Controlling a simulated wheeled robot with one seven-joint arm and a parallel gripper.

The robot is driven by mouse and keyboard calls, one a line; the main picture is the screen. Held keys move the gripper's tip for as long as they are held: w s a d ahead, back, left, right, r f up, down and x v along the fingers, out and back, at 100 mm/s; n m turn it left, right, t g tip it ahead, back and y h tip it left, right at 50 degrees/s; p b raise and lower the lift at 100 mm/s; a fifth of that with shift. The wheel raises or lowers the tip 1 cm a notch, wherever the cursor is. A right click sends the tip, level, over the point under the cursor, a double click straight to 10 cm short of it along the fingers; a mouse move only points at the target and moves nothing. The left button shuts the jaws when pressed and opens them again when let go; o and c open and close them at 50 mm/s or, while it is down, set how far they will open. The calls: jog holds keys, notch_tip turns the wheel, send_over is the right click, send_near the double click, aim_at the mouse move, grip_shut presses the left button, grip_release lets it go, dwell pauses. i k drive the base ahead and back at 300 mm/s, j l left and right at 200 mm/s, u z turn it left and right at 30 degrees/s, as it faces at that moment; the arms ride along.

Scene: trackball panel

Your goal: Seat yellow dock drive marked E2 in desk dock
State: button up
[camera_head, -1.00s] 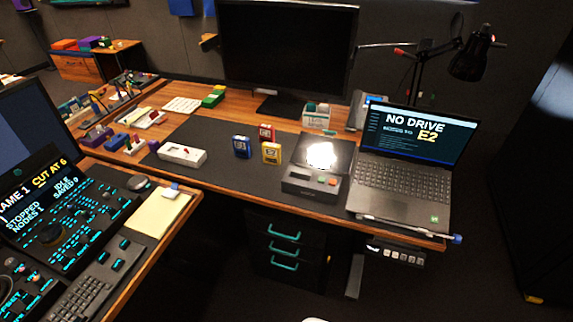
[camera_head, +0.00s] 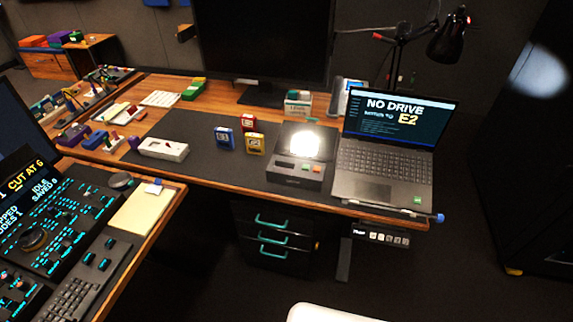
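The yellow drive (camera_head: 255,143) stands upright on the dark desk mat, with a small dark label too small to read. A blue drive (camera_head: 224,137) stands to its left and a red drive (camera_head: 248,122) just behind it. The desk dock (camera_head: 296,174), a dark box with small green and orange parts on its front, sits to the right of the yellow drive, left of the laptop. The laptop screen (camera_head: 398,115) reads "NO DRIVE" and "E2".
A white device (camera_head: 163,149) lies on the mat's left part. A large monitor (camera_head: 262,40) stands behind, a desk lamp (camera_head: 447,38) at back right. A side console (camera_head: 50,220) fills the left. Mat (camera_head: 195,165) in front of the drives is clear.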

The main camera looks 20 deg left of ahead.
aim_at(285, 171)
jog(key=i+j+u, duration=0.2)
jog(key=j, duration=0.35)
jog(key=i+j+u, duration=0.2)
jog(key=i+j, duration=0.25)
jog(key=i+j+u, duration=0.2)
jog(key=i+j, duration=0.15)
jog(key=j, duration=0.15)
